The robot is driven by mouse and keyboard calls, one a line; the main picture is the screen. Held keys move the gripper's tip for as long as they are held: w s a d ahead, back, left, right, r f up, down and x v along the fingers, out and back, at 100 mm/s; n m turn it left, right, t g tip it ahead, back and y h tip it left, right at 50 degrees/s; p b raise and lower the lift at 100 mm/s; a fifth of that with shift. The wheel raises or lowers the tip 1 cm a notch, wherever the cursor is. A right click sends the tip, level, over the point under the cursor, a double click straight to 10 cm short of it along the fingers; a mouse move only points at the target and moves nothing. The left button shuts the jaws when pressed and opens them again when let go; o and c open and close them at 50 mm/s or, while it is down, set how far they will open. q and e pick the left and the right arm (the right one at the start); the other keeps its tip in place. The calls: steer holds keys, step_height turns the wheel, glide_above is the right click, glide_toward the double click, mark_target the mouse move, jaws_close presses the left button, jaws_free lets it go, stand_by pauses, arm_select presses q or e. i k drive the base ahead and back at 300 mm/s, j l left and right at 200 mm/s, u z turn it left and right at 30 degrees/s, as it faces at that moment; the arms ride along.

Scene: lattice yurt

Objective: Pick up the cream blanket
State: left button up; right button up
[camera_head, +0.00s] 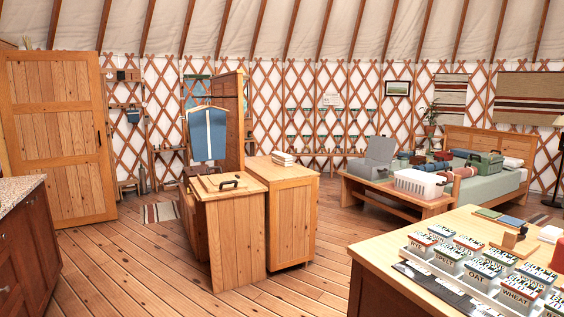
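I cannot make out the cream blanket for certain. A small cream stack (284,158), perhaps folded cloth or books, lies on the wooden cabinet in the middle of the room. A bed (497,184) stands at the right with several bundles and cases on it and a pale pillow (513,162) at its head. A rolled red item (465,172) lies near the bed's foot end. Neither of my grippers shows in this view.
A wooden counter (375,257) with labelled grain tins (485,268) fills the lower right. A bench (365,194) bears a white crate (420,184) and a grey box (371,160). Wooden cabinets (283,220) stand mid-room. The plank floor (110,262) is clear at the left.

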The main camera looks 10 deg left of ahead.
mark_target(284, 160)
steer(key=i+l+u, duration=0.1)
steer(key=i+u, duration=0.35)
steer(key=i, duration=0.5)
steer(key=i+j+u, duration=0.2)
steer(key=i+u, duration=0.2)
steer(key=i, duration=0.55)
steer(key=i+l+u, duration=0.1)
steer(key=i+u, duration=0.3)
steer(key=i, duration=0.55)
steer(key=i+l+z, duration=0.15)
steer(key=i+z, duration=1.2)
steer(key=i+j+z, duration=0.25)
steer(key=z, duration=0.2)
steer(key=i+l+z, duration=0.2)
steer(key=i+z, duration=0.2)
steer(key=i, duration=0.45)
steer(key=i+z, duration=0.35)
steer(key=i, duration=0.45)
steer(key=i+u, duration=0.3)
steer(key=u, duration=0.15)
steer(key=i+l+u, duration=0.15)
steer(key=i+u, duration=0.25)
steer(key=i+l+u, duration=0.2)
steer(key=u, duration=0.25)
steer(key=i+l+u, duration=0.25)
steer(key=u, duration=0.15)
steer(key=l, duration=0.1)
